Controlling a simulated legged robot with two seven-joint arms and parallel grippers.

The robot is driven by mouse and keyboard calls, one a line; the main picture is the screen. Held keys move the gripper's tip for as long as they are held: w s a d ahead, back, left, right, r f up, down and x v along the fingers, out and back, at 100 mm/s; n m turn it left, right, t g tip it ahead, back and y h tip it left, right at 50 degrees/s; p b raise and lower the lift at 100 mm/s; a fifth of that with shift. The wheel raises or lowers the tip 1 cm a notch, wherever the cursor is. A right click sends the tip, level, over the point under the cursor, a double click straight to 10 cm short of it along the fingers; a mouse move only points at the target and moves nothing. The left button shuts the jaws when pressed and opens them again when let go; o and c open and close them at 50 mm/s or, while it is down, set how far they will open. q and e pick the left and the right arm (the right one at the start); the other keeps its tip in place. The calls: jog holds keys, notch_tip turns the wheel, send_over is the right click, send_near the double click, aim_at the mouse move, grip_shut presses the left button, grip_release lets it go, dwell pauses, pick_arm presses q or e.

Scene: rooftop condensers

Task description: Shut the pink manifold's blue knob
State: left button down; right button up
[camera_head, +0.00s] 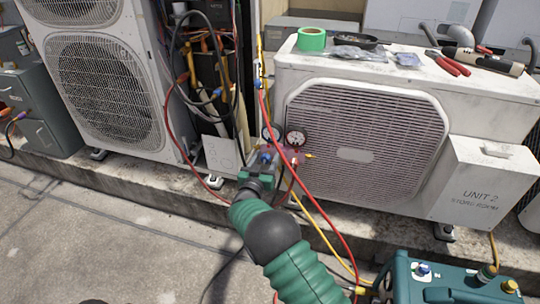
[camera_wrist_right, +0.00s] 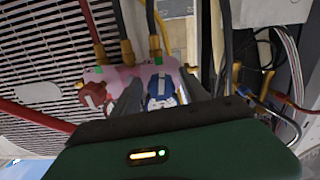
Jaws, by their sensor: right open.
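The pink manifold (camera_head: 287,155) hangs between the tall condenser and the Unit 2 condenser, with round gauges above it. Its blue knob (camera_head: 265,157) shows just beyond my right gripper (camera_head: 260,174). In the right wrist view, the manifold (camera_wrist_right: 130,73) is close ahead. The blue knob (camera_wrist_right: 161,89) lies between the two grey fingers of my right gripper (camera_wrist_right: 163,84), which are apart. I cannot tell whether either finger touches it. A red knob (camera_wrist_right: 95,93) is beside the left finger. My left gripper is not in view.
Red and yellow hoses (camera_head: 318,215) hang below the manifold. The Unit 2 condenser (camera_head: 365,150) stands at right, with pliers (camera_head: 447,63) and green tape (camera_head: 311,39) on top. A teal machine (camera_head: 450,283) sits at lower right. The left floor is clear.

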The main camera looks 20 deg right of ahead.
jog(key=shift+a+r, duration=0.1)
jog(key=shift+a, duration=0.25)
jog(key=shift+c, duration=1.9)
jog(key=shift+d, duration=0.3)
jog(key=c, duration=0.7)
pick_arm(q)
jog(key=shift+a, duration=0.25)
pick_arm(e)
jog(key=shift+a, duration=0.1)
grip_shut()
